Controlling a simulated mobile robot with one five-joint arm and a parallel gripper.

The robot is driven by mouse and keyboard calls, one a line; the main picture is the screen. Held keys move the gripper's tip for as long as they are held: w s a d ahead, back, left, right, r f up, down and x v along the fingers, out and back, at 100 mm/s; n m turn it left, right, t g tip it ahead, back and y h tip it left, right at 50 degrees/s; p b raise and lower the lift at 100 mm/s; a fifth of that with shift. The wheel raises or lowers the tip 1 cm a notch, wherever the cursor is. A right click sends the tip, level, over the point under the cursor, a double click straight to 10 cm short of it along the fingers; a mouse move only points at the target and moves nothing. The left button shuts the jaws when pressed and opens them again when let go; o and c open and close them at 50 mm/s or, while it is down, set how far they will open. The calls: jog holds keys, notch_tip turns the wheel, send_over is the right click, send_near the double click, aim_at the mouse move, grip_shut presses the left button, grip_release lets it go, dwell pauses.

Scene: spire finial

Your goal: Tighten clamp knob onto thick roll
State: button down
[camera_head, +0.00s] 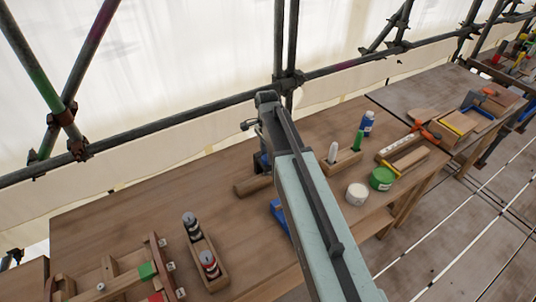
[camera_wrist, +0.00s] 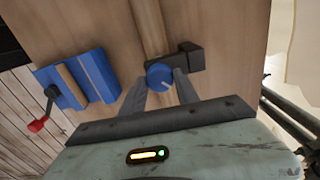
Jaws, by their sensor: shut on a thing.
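A round blue knob (camera_wrist: 160,77) with a pale line on its face sits between the two grey fingers of my gripper (camera_wrist: 161,84) in the wrist view. The fingers are closed on its sides. A black clamp block (camera_wrist: 188,57) is just beyond the knob, beside a wooden roll (camera_wrist: 148,25). The knob and fingers hide part of where the block and roll meet. In the head view, the roll (camera_head: 252,186) lies on the wooden bench (camera_head: 120,215), left of my arm. My arm hides the fingertips and most of the clamp there.
A blue vise (camera_wrist: 78,80) with a red-tipped handle stands left of the knob in the wrist view.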

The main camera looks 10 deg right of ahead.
jog(key=shift+w+m, duration=0.1)
jog(key=shift+m, duration=0.8)
jog(key=c, duration=0.9)
grip_release()
notch_tip(320, 180, up, 8)
jog(key=p, duration=0.8)
jog(key=shift+f, duration=0.1)
jog(key=shift+f, duration=0.1)
